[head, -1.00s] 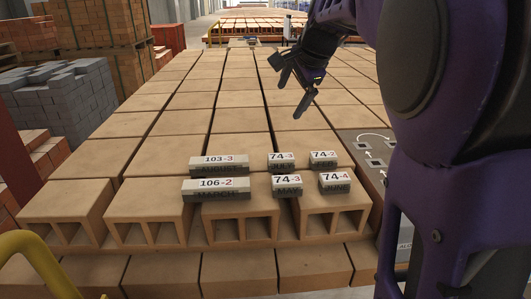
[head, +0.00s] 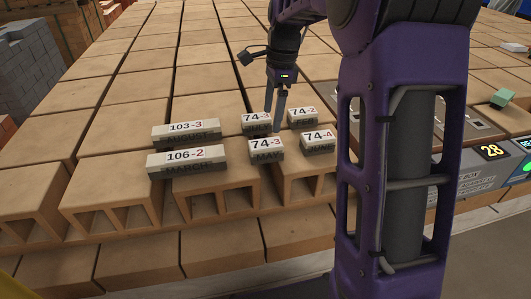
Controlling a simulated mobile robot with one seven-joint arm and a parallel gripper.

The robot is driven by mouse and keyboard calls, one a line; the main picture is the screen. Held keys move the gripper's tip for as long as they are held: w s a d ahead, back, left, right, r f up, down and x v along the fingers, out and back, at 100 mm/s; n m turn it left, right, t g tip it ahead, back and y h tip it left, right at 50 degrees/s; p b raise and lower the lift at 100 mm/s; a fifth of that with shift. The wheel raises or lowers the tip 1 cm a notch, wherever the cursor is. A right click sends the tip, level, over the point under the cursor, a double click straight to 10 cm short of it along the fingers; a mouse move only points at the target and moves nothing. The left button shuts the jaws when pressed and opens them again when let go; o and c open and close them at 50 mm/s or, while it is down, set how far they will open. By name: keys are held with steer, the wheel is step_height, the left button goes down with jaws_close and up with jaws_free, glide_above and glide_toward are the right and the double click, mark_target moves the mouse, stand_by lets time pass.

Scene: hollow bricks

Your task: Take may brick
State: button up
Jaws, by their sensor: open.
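The may brick (head: 267,150) is a small grey block with a white top marked 74-3 and MAY on its front. It sits in the front row on the tan hollow bricks. My gripper (head: 275,126) is open and empty, pointing down, with its fingertips just behind and above the may brick. The fingers partly cover the brick behind it (head: 254,121), also marked 74-3. I cannot tell whether the fingers touch either brick.
The june brick (head: 318,141) is close to the right, with another small brick (head: 302,116) marked 74-2 behind it. The longer march brick (head: 187,161) and august brick (head: 186,133) lie to the left. A panel reading 28 (head: 492,151) and a green block (head: 502,97) are at the right.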

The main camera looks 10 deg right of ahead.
mark_target(266, 143)
steer(key=f, duration=0.3)
steer(key=a+f+b, duration=0.1)
steer(key=f, duration=0.2)
steer(key=f+b, duration=0.1)
steer(key=f, duration=0.3)
steer(key=shift+w+a, duration=0.1)
steer(key=shift+a, duration=0.25)
steer(key=shift+f, duration=0.3)
jaws_close()
stand_by(0.5)
